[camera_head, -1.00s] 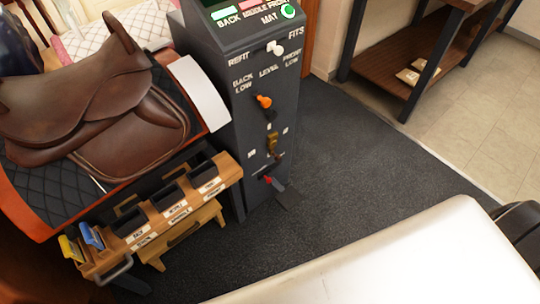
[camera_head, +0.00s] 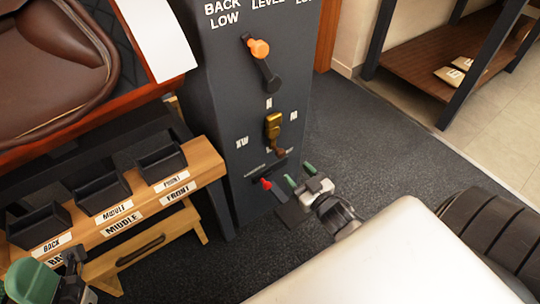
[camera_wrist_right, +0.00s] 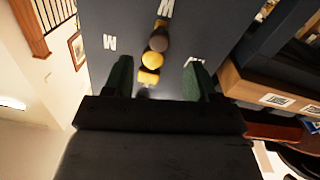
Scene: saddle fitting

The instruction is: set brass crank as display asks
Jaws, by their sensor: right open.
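The brass crank (camera_head: 273,128) is on the front of the dark grey post. Its arm hangs down and slightly right to a brown knob (camera_head: 280,152), which partly covers the lower mark. The marks around it read N above, M at right and XW at left. My right gripper (camera_head: 300,174) is open and empty, below and right of the crank. In the right wrist view the crank (camera_wrist_right: 152,60) shows ahead, between the two green fingers (camera_wrist_right: 159,77). My left gripper (camera_head: 45,278) is partly in view at the bottom left; its opening is unclear. The display is out of view.
An orange-knobbed lever (camera_head: 258,49) is above the crank, and a red-tipped lever (camera_head: 266,184) is below it, close to my right gripper. A wooden rack (camera_head: 208,163) with labelled black bins stands left of the post. Dark floor (camera_head: 375,145) is clear at right.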

